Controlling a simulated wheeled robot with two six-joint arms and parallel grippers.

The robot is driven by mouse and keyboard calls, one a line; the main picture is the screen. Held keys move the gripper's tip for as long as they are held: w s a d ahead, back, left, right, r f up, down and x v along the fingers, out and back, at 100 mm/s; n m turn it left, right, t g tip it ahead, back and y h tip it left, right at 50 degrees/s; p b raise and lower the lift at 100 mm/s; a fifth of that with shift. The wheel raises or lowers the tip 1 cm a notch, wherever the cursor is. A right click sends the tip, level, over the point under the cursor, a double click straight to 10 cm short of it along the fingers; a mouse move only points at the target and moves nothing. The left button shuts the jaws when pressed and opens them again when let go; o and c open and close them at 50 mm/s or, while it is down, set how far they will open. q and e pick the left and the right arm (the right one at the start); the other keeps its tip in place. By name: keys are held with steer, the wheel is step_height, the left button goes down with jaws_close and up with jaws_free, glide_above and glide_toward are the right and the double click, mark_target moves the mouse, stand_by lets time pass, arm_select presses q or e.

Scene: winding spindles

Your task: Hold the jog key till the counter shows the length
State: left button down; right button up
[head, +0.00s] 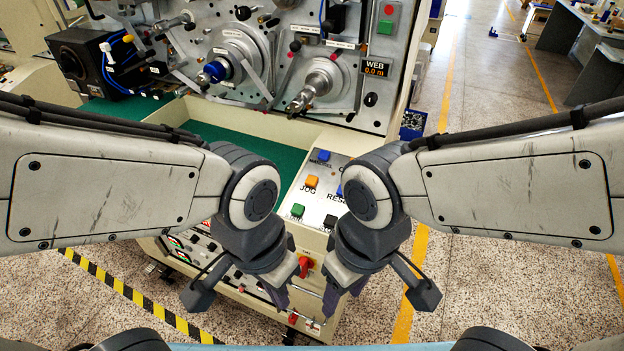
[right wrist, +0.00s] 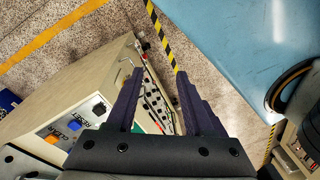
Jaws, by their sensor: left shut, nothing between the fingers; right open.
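The orange key (head: 312,182), with the label JOG below it, sits on the sloping key panel (head: 304,195) of the machine. The counter (head: 374,69), marked WEB, shows 0.0 m in orange digits. In the head view my left gripper (head: 280,299) is shut and empty, low in front of the machine and below the panel. My right gripper (head: 331,302) is open and empty beside it, also pointing down. Its two spread fingers (right wrist: 160,74) show in the right wrist view. Neither gripper touches a key. My right arm hides part of the panel's right side.
Other keys share the panel: blue (head: 323,155), green (head: 297,210) and black (head: 330,221). A red knob (head: 306,266) is on the front below. Spindles (head: 316,88) stand above the panel. A pale blue surface (right wrist: 248,50) shows in the right wrist view.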

jaws_close()
stand_by(1.9)
